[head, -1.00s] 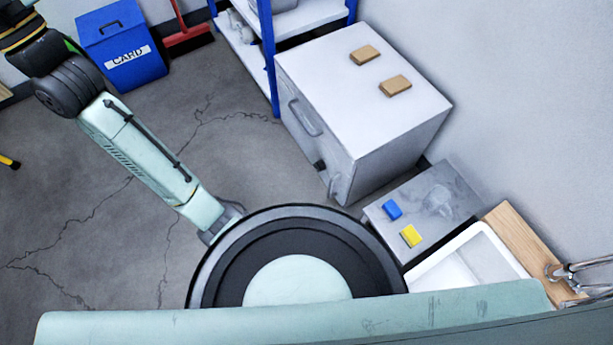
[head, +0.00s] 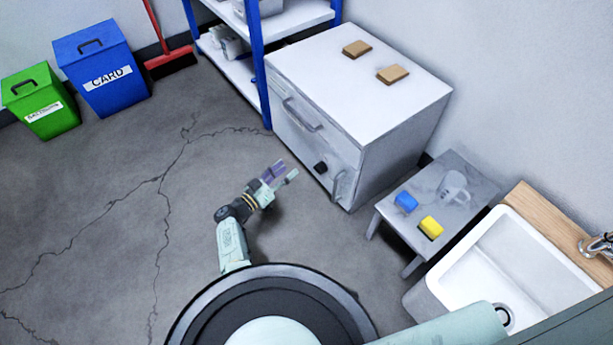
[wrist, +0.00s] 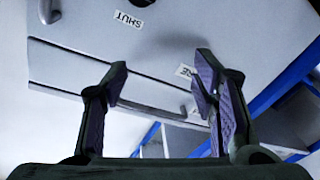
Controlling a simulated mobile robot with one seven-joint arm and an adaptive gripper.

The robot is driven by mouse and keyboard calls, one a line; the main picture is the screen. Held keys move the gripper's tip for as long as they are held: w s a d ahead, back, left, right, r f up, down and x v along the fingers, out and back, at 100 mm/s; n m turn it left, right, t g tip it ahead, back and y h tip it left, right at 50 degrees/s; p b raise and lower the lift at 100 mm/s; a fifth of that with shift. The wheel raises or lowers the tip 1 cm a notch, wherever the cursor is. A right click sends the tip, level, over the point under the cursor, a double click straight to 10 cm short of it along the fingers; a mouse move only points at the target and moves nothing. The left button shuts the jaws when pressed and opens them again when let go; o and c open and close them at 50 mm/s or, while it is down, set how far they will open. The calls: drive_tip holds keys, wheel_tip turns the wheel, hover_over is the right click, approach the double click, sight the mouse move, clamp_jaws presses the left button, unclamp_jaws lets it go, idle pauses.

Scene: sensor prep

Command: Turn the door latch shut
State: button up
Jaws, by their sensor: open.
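The grey cabinet (head: 345,130) stands against the wall, its front face towards my gripper. Low on the right of that front is a pale grey lever (head: 340,185), which looks like the latch; it points roughly up and down. A grey piece at the top left of the wrist view (wrist: 47,10) may be the same lever. An upside-down SHUT label (wrist: 130,20) shows near it. My gripper (head: 284,174) is open and empty, in front of the cabinet and apart from it. In the wrist view its fingers (wrist: 160,64) frame the cabinet front.
The front also bears a bar handle (head: 303,115) and a black knob (head: 320,168). Two tan blocks lie on top. A small table (head: 455,200) with blue and yellow items and a sink (head: 500,260) stand to the right. A blue-framed shelf (head: 256,60) adjoins the left.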

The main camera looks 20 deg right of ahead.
drive_tip(key=g, duration=0.2)
approach(320, 168)
drive_tip(key=f+b+x, duration=0.1)
drive_tip(key=b+x, duration=0.2)
drive_tip(key=x, duration=0.5)
drive_tip(key=shift+w+d+f, duration=0.2)
drive_tip(key=shift+w, duration=0.15)
drive_tip(key=c, duration=1.2)
drive_tip(key=shift+o, duration=0.2)
